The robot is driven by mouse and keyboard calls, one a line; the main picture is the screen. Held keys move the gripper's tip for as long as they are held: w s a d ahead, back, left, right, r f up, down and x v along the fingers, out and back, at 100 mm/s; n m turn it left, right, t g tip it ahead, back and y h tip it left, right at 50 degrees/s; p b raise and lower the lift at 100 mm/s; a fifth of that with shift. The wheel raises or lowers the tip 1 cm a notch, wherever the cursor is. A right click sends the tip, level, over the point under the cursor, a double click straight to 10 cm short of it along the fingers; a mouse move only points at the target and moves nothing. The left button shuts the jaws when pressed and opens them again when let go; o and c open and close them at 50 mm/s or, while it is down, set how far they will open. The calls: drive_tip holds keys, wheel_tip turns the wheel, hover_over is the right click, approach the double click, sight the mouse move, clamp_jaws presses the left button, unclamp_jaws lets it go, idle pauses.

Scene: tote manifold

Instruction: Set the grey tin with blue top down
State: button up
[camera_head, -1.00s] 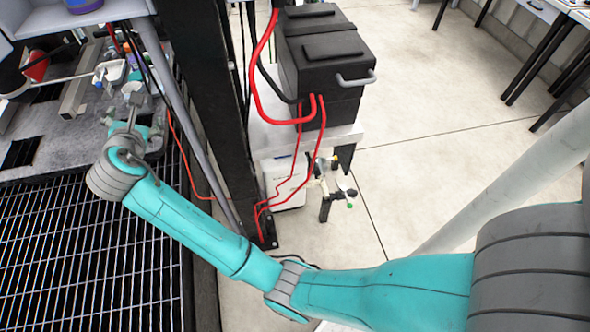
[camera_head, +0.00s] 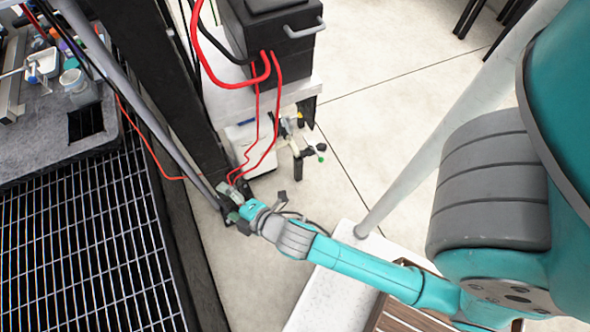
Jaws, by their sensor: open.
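A small greyish container with a pale bluish top (camera_head: 74,84) stands upright on the dark grey bench slab at the upper left. It may be the grey tin with blue top, but it is too small to be sure. My gripper (camera_head: 231,205) is open, low beside the foot of the black post, well to the right of and apart from that container. I see nothing held in it, though its fingers are small and partly hidden by the wrist.
A white dish (camera_head: 46,66) and several bottles stand near the container. A black grating (camera_head: 85,245) fills the lower left. A black post (camera_head: 185,105) and red cables run beside my gripper. A black case (camera_head: 270,45) sits on a white stand. A white surface (camera_head: 335,295) is at lower right.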

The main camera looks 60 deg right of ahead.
drive_tip(key=s+r+m, duration=0.3)
drive_tip(key=s+m, duration=0.1)
drive_tip(key=s, duration=0.4)
drive_tip(key=s+d+r+m, duration=0.1)
drive_tip(key=s+r+m, duration=0.3)
drive_tip(key=s, duration=0.5)
drive_tip(key=s+r+m+t, duration=0.1)
drive_tip(key=s+r+m, duration=0.2)
drive_tip(key=s+m, duration=0.3)
drive_tip(key=shift+s+d+r+y, duration=0.15)
drive_tip(key=shift+s+r+y, duration=0.25)
drive_tip(key=shift+s, duration=1.05)
